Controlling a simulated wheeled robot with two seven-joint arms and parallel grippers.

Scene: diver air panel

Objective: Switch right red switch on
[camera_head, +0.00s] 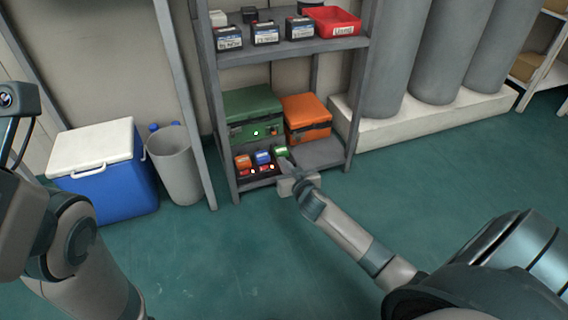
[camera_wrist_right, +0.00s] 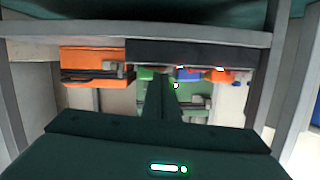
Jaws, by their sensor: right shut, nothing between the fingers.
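The panel of small coloured units stands on the lower shelf in the head view. At its front are two red switches, the left one (camera_head: 244,172) and the right red switch (camera_head: 264,169), each with a small bright light beside it. The switch positions are too small to read. My right gripper (camera_head: 283,163) is shut and empty, just right of the right red switch and near the green unit (camera_head: 281,151). I cannot tell whether it touches anything. The shut fingers also show in the right wrist view (camera_wrist_right: 162,92), pointing toward the panel. My left gripper is out of view.
A green case (camera_head: 252,112) and an orange case (camera_head: 306,116) stand behind the panel. The upper shelf (camera_head: 285,50) holds batteries and a red tray (camera_head: 333,20). A blue cooler (camera_head: 108,190) and grey bin (camera_head: 176,165) stand left. Floor before the shelf is clear.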

